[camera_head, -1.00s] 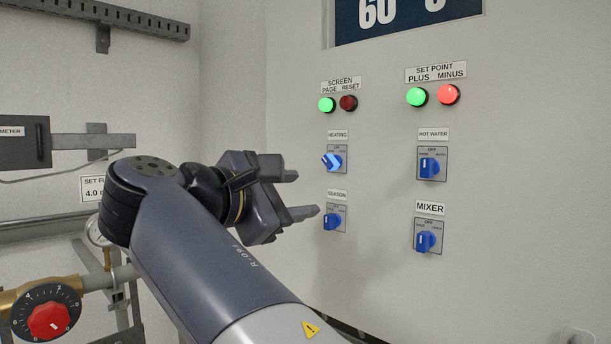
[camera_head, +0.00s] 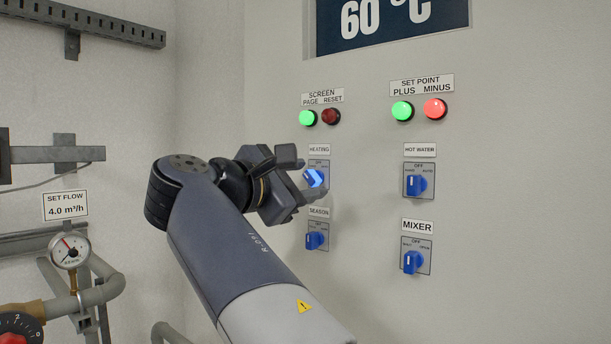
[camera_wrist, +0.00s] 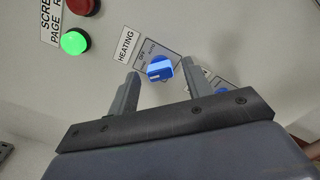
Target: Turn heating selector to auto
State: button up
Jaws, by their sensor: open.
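The heating selector (camera_head: 314,178) is a blue knob on a grey plate on the panel, under a HEATING label (camera_head: 320,149). It sits tilted, unlike the upright knobs near it, and its face is brightly lit; I cannot tell exactly which mark it points to. My gripper (camera_head: 309,177) is open, with one finger above and one below the knob in the head view. In the wrist view the knob (camera_wrist: 161,69) shows just beyond and between the fingertips (camera_wrist: 160,75). I see no clear contact. An OFF mark shows on its plate.
The season selector (camera_head: 315,240) is close below my lower finger. The lit green page button (camera_head: 308,118) and dark red reset button (camera_head: 331,116) are above. Hot water (camera_head: 416,186) and mixer (camera_head: 413,262) selectors are to the right. Pipes and a gauge (camera_head: 69,250) stand at left.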

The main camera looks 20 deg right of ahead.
jog(key=shift+w+d, duration=0.2)
jog(key=shift+d, duration=0.2)
jog(key=c, duration=1)
